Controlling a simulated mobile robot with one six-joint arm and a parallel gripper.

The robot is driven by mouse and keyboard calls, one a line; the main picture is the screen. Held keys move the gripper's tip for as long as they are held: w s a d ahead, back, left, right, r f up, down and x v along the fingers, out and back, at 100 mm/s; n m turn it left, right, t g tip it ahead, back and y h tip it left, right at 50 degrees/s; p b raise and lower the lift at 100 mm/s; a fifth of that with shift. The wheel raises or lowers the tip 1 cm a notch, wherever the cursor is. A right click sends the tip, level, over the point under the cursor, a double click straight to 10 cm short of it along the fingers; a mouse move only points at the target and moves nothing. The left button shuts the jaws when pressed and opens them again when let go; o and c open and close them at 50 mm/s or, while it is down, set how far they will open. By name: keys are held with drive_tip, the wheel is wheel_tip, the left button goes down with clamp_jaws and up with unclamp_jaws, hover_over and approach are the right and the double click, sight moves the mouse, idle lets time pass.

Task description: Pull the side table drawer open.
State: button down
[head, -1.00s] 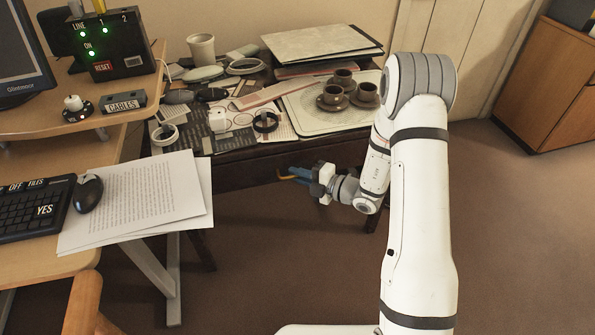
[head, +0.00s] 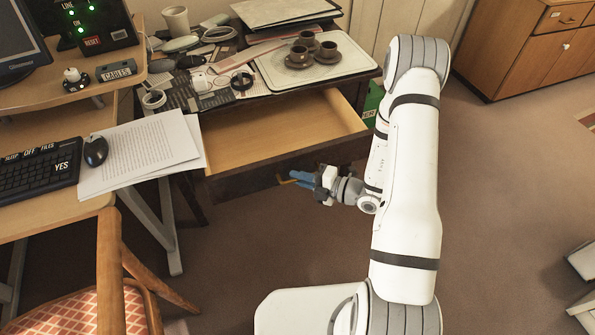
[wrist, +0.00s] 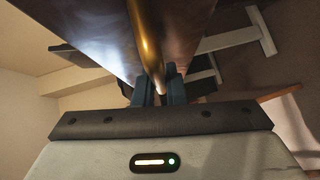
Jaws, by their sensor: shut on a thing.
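The side table (head: 262,88) is dark wood, with its top covered in desk items. Its drawer (head: 280,133) stands pulled out toward me, and its bare light-wood inside shows empty. My gripper (head: 293,179) is at the drawer's dark front, with its blue fingers on the brass handle. In the wrist view the brass handle (wrist: 148,40) runs down between the two fingers of my gripper (wrist: 159,90), which are shut on it. The part of the handle between the fingertips is partly hidden.
A tray (head: 330,68) with several brown cups stands on the side table. Papers (head: 140,153) on the desk at left overhang near the drawer's left side. A chair (head: 110,280) stands at lower left. Carpet (head: 240,250) in front of the drawer is clear.

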drive_tip(key=shift+s, duration=0.15)
drive_tip(key=c, duration=1.5)
unclamp_jaws()
drive_tip(key=shift+d, duration=0.1)
drive_tip(key=p+v, duration=0.1)
drive_tip(key=v, duration=0.6)
drive_tip(key=shift+s+d, duration=0.2)
drive_tip(key=shift+d, duration=0.1)
drive_tip(key=s+a+r+n+g+h+p, duration=0.2)
drive_tip(key=s+r+n+g+p, duration=0.25)
drive_tip(key=r+n, duration=0.75)
drive_tip(key=s+a+r+n+g+h+p, duration=0.2)
drive_tip(key=s+r+n+g+p, duration=0.3)
drive_tip(key=r+n, duration=0.65)
drive_tip(key=s+d+r+n+t+h+p, duration=0.2)
drive_tip(key=r+n+h, duration=0.3)
drive_tip(key=r+n, duration=0.4)
drive_tip(key=s+d+r+n+t+h+p, duration=0.2)
drive_tip(key=d+r+n+h+p, duration=0.2)
drive_tip(key=r+n, duration=0.5)
drive_tip(key=shift+s+d+r+n+h+p, duration=0.25)
drive_tip(key=shift+d+r+n+h+p, duration=0.15)
drive_tip(key=shift+n+h, duration=0.45)
